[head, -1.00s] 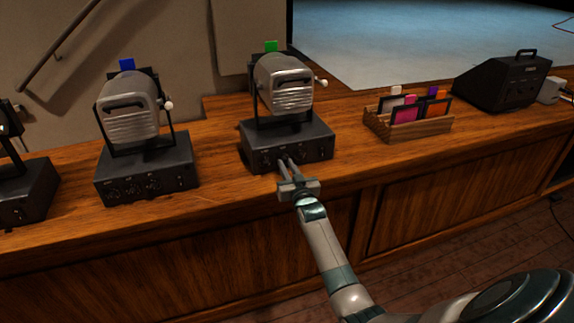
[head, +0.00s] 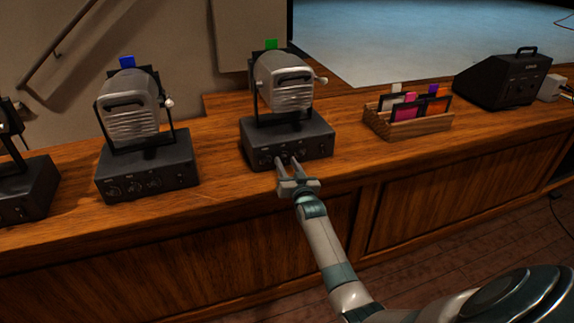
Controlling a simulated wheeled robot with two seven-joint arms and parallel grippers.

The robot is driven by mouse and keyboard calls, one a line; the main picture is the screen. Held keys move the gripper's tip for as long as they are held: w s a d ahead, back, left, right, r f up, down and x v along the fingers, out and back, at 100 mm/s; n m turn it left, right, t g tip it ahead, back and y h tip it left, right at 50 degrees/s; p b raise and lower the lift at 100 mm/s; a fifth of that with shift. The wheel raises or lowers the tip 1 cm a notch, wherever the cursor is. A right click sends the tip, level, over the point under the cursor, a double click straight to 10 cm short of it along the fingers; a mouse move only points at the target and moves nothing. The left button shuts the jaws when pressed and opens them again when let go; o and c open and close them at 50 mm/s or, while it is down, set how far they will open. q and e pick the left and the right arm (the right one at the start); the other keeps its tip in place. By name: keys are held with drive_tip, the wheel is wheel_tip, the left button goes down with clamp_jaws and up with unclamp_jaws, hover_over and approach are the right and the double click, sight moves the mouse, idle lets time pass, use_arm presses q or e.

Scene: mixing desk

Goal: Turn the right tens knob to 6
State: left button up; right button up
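The lamp with the green tag (head: 288,82) stands on a black control box (head: 318,134) in the middle of the desk. Its front face carries a row of small dark knobs (head: 265,161). My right gripper (head: 289,161) is at this front face, its two fingers apart and pointing at the middle of the row. The fingers partly hide the knobs there, so I cannot tell which knob is between them or whether they touch it. The knob markings are too small to read. My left gripper is out of view.
A lamp with a blue tag (head: 130,105) on a similar box (head: 147,172) stands to the left, with another box at the left edge. A wooden tray (head: 409,127) of coloured cards and a black wedge-shaped unit (head: 503,80) are to the right. Desk between them is clear.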

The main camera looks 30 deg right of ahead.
drive_tip(key=shift+s, duration=0.1)
